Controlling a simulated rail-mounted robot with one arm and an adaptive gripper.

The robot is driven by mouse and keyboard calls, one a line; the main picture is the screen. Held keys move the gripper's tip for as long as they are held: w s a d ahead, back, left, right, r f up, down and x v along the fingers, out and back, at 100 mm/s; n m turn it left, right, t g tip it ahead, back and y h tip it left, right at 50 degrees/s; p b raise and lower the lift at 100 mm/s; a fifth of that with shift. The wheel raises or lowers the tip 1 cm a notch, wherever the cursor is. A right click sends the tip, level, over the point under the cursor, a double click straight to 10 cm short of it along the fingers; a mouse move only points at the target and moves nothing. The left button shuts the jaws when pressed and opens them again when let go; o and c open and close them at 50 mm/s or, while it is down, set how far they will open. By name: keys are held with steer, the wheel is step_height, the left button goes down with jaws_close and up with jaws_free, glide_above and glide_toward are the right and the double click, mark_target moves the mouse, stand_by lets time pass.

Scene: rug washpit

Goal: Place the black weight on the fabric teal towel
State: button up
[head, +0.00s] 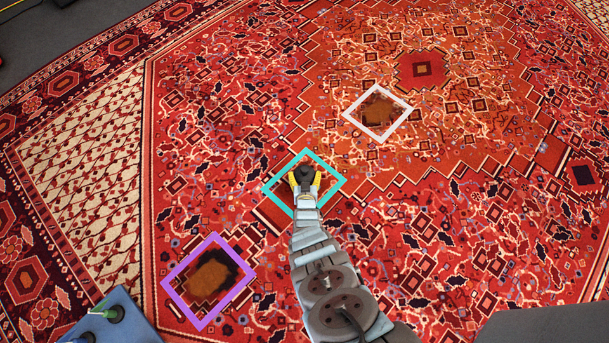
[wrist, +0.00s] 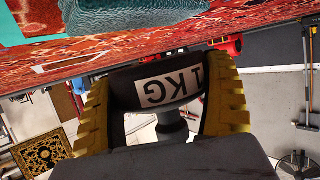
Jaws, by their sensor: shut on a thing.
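The black weight (wrist: 165,88), with a white label reading 1KG upside down, is between the yellow fingers of my gripper (wrist: 167,105). In the head view my gripper (head: 306,184) holds the weight (head: 304,174) over the area inside a teal square outline (head: 333,168) on the rug. A dark teal textured fabric, the towel (wrist: 130,14), shows at the top of the wrist view, apart from the weight in the picture. In the head view I cannot make out the towel; my gripper and the weight cover much of the square.
The large red patterned rug (head: 420,240) fills most of the head view. A white square outline (head: 396,126) and a purple one (head: 243,291) each surround a brown stained patch. A blue box (head: 120,325) with bottles stands at lower left.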

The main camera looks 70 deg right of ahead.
mark_target(305, 178)
steer(key=shift+w+d+f+b, duration=0.15)
steer(key=shift+d+f+b, duration=0.15)
steer(key=shift+f+b, duration=0.35)
steer(key=shift+a+f+b, duration=0.1)
steer(key=shift+f+b, duration=0.75)
steer(key=shift+f, duration=0.15)
steer(key=o, duration=1)
steer(key=shift+o, duration=0.2)
steer(key=shift+s+a+r+p, duration=0.2)
steer(key=shift+a+r+p, duration=0.25)
steer(key=shift+p, duration=0.2)
steer(key=p+v, duration=0.6)
steer(key=v, duration=0.3)
steer(key=shift+f+p, duration=0.15)
steer(key=shift+p, duration=0.15)
steer(key=shift+p+v, duration=0.45)
steer(key=shift+v, duration=0.55)
